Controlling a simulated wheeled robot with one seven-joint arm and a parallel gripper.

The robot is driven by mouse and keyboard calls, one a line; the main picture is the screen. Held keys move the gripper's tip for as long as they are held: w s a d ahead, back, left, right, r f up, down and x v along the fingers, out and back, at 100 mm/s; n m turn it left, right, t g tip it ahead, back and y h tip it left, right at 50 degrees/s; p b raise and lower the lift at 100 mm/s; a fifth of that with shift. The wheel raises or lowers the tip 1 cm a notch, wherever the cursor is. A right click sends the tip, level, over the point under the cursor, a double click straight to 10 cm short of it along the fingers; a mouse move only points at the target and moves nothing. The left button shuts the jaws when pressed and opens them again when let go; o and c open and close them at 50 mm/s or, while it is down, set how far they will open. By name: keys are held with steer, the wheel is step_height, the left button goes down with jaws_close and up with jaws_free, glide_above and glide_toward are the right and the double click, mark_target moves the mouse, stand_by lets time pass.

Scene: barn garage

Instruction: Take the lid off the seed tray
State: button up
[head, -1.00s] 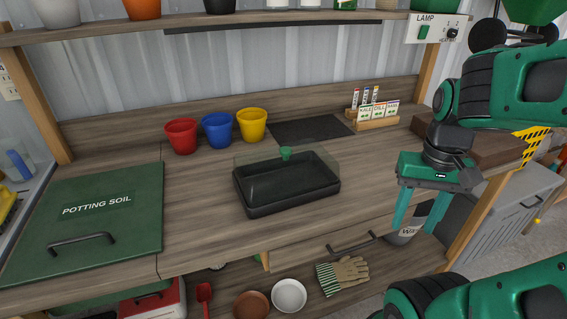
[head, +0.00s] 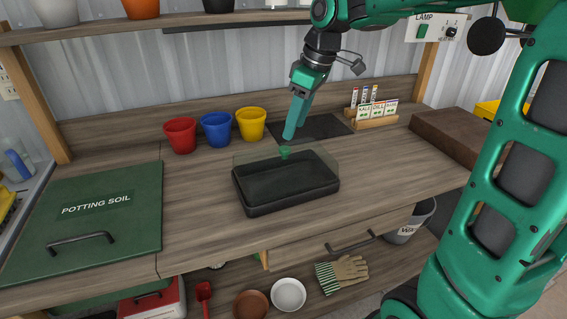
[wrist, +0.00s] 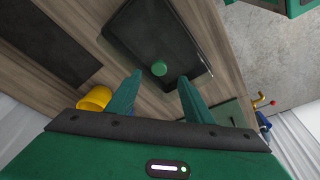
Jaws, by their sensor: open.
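The seed tray (head: 290,205) is a black tray on the wooden bench, near the middle of the head view. Its clear lid (head: 322,157) sits on it, with a green knob (head: 284,153) on top. My gripper (head: 289,136) is above and just behind the knob, apart from it. In the wrist view the open fingers (wrist: 158,92) point towards the tray (wrist: 180,30), and the green knob (wrist: 159,68) shows just beyond the gap between them. Nothing is between the fingers. The clear lid walls are hard to make out in the wrist view.
Red (head: 181,135), blue (head: 216,129) and yellow (head: 251,123) pots stand left of my gripper. A dark mat (head: 325,127) lies behind the tray, near a seed packet rack (head: 372,116). A shelf (head: 180,27) runs above.

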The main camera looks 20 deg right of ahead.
mark_target(285, 148)
steer(key=shift+w+x, duration=0.15)
steer(key=shift+x, duration=1.8)
steer(key=shift+w+x, duration=0.1)
steer(key=shift+x, duration=1.8)
steer(key=shift+a, duration=0.1)
steer(key=shift+c, duration=0.6)
jaws_close()
steer(key=shift+r, duration=0.15)
